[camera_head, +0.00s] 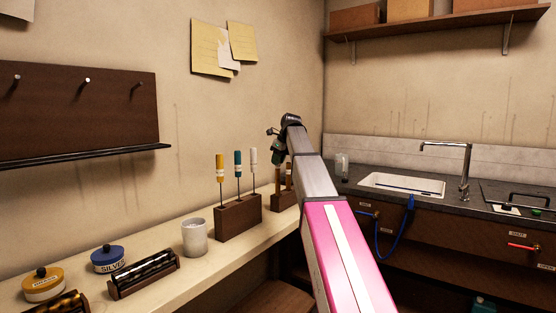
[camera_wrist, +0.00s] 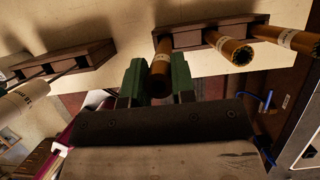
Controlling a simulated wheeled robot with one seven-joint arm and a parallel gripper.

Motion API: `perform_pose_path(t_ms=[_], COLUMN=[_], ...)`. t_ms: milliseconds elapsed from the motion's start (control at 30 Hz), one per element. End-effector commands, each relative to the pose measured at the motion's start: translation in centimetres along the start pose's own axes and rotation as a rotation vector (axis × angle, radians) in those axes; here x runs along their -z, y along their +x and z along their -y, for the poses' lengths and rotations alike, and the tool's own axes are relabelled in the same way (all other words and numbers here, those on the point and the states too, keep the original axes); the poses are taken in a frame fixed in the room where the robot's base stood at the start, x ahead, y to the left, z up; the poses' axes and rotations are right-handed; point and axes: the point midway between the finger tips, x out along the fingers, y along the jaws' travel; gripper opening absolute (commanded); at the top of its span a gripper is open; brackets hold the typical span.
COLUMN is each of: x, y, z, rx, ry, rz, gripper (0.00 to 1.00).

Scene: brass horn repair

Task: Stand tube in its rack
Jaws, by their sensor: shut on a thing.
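The brown tube with a pale label band (camera_wrist: 161,62) is between the two green fingers of my gripper (camera_wrist: 158,80) in the wrist view. My gripper is shut on it. The tube lines up with the left end of a dark wooden rack (camera_wrist: 200,38); I cannot tell how far its lower end sits in the slot. Two more brown tubes (camera_wrist: 234,50) stand in the same rack to the right. In the head view the rack (camera_head: 283,202) is on the bench, partly hidden by my arm, with my gripper (camera_head: 278,154) above it.
A wooden block (camera_head: 238,217) with yellow, teal and white-handled tools stands just left of the rack. A white cup (camera_head: 195,238), jars (camera_head: 107,259) and a roller holder (camera_head: 144,275) are further left. A sink (camera_head: 402,184) lies to the right.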

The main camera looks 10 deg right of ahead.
Motion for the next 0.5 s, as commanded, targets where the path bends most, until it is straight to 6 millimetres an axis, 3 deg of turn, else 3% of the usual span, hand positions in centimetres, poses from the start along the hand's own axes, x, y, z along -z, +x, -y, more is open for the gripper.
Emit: perform_pose_path(t_ms=[500], x=[0.44], y=[1.07], z=[0.01], rx=[0.000], ry=[0.000], rz=[0.000], gripper=[0.00])
